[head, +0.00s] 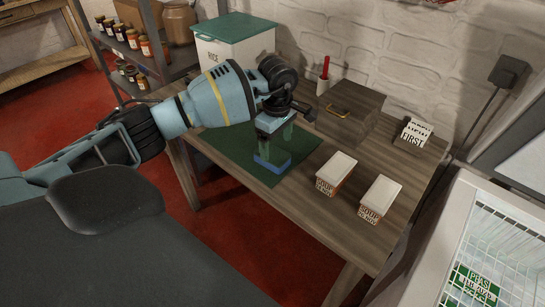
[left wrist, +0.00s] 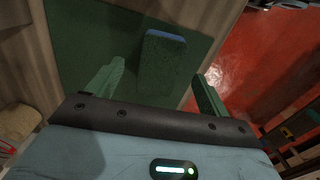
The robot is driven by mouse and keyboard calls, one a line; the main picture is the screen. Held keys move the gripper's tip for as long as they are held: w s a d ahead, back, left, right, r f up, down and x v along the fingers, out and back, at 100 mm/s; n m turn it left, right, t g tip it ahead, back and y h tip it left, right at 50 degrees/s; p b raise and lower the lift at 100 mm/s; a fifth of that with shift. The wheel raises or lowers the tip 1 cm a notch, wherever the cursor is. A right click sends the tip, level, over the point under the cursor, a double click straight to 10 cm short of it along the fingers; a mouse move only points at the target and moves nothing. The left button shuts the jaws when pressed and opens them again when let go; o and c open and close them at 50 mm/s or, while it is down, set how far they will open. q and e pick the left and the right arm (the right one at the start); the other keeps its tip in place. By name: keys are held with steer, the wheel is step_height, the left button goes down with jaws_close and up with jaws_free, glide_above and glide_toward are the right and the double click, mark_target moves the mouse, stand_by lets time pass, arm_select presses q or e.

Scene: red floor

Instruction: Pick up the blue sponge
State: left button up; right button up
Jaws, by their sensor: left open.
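The blue sponge (head: 271,172) lies on a dark green mat (head: 229,146) on the wooden table. In the left wrist view the sponge (left wrist: 164,62) shows a dark green top face and a blue far edge. My left gripper (head: 274,147) points down at the sponge, its green fingers hiding part of it in the head view. In the left wrist view the left gripper (left wrist: 159,76) is open, with one finger on each side of the sponge and a gap visible on both sides. My right gripper is not in view.
Two small white-lidded boxes (head: 337,172) (head: 381,196) stand right of the mat. A wooden box with a handle (head: 350,110), a white bin with a green lid (head: 233,45) and a small sign (head: 415,135) stand further back. A white wire basket (head: 490,240) is at the right.

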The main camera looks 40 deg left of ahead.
mark_target(272, 153)
arm_select(q)
steer(key=shift+s+a+f, duration=0.1)
steer(key=shift+a+f, duration=0.1)
steer(key=shift+f, duration=0.65)
steer(key=shift+w+a+f, duration=0.1)
steer(key=shift+a+f, duration=0.1)
steer(key=shift+f, duration=0.65)
steer(key=shift+s+a+f, duration=0.1)
steer(key=shift+a+f, duration=0.1)
steer(key=shift+f, duration=0.65)
steer(key=shift+c, duration=0.3)
steer(key=c, duration=1)
